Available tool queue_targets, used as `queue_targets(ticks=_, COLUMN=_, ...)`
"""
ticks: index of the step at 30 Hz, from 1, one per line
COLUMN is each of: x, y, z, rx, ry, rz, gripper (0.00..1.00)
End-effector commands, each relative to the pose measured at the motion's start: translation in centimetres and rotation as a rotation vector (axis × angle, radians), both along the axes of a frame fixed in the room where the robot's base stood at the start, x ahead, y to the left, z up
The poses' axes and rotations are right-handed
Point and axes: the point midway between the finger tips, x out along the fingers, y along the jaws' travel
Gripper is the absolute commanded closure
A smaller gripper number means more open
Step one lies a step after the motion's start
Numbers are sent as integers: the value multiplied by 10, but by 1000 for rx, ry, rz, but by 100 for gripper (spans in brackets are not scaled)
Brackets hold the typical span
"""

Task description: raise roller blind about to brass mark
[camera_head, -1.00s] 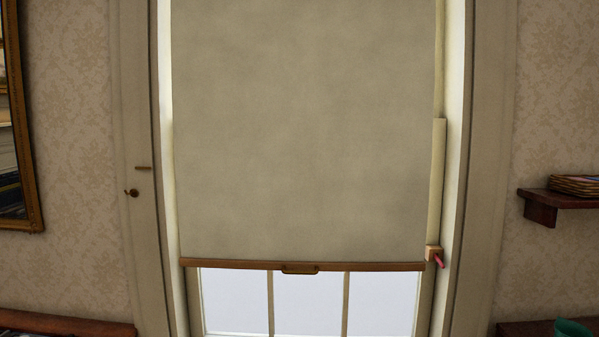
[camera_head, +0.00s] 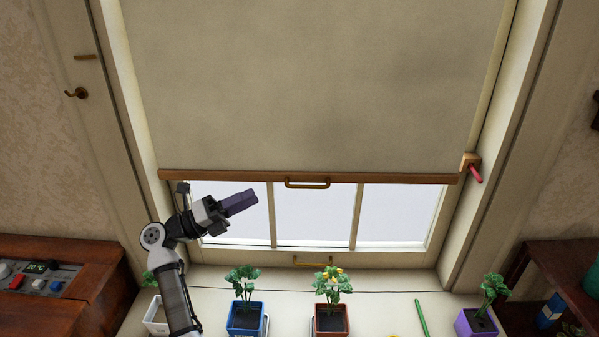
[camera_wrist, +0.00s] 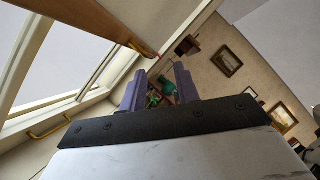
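The beige roller blind (camera_head: 310,85) hangs over the upper window. Its wooden bottom bar (camera_head: 230,177) carries a brass handle (camera_head: 307,183) at its middle. A small brass mark (camera_head: 85,57) is on the left casing, clearly higher than the bar. My gripper (camera_head: 250,200), with purple fingers, is below and left of the handle, in front of the panes, apart from it. In the wrist view my gripper (camera_wrist: 160,88) is open, with nothing held between its fingers. The wooden bar (camera_wrist: 95,22) crosses the upper left there.
A brass hook (camera_head: 77,93) sits below the mark. A wooden block with a red peg (camera_head: 474,172) is at the right jamb. Potted plants, including a blue pot (camera_head: 246,318) and a terracotta pot (camera_head: 331,320), stand on the sill. A second brass handle (camera_head: 312,262) is low on the window.

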Motion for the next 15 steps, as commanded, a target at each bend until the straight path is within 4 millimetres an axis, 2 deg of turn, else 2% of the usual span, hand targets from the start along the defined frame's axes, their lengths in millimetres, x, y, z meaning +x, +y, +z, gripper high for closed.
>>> queue_targets(ticks=2, x=3, y=-4, z=-18, rx=42, ry=41, rz=-26, gripper=68)
queue_targets(ticks=5, x=5, y=-10, z=-25, rx=62, ry=59, rz=-40, gripper=68)
queue_targets(ticks=10, x=12, y=-31, z=-19, rx=61, ry=59, rz=-44, gripper=68)
queue_targets(ticks=15, x=24, y=-65, z=-10, rx=60, ry=58, rz=-44, gripper=68)
